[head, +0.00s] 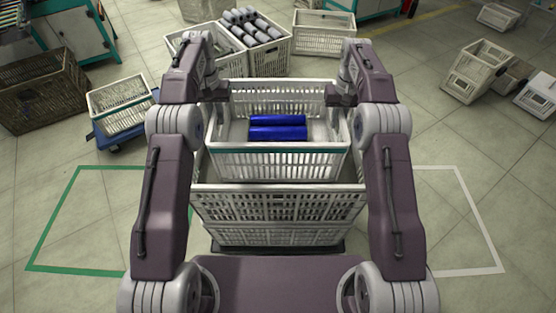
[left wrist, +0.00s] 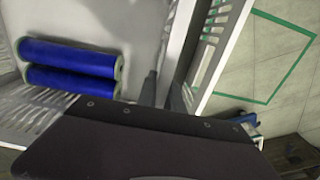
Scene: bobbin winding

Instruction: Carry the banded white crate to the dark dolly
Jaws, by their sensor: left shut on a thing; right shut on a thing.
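The white crate with a teal band (head: 280,151) is between my arms in the head view, with two blue rolls (head: 278,132) in it. The rolls also show in the left wrist view (left wrist: 70,68). My left gripper (head: 215,93) is shut on the crate's left side wall; its fingers (left wrist: 163,95) straddle the wall in the left wrist view. My right gripper (head: 342,97) is shut on the right side wall. Below are stacked white crates (head: 278,208); whether the banded crate touches them I cannot tell. A dark edge, perhaps the dark dolly (head: 325,249), shows under the stack.
A green floor outline (head: 60,210) lies left, a pale one (head: 480,220) right. A white crate (head: 118,105) on a blue dolly (head: 112,138) and a brown crate (head: 40,92) stand left. Crates with grey rolls (head: 250,65) stand behind.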

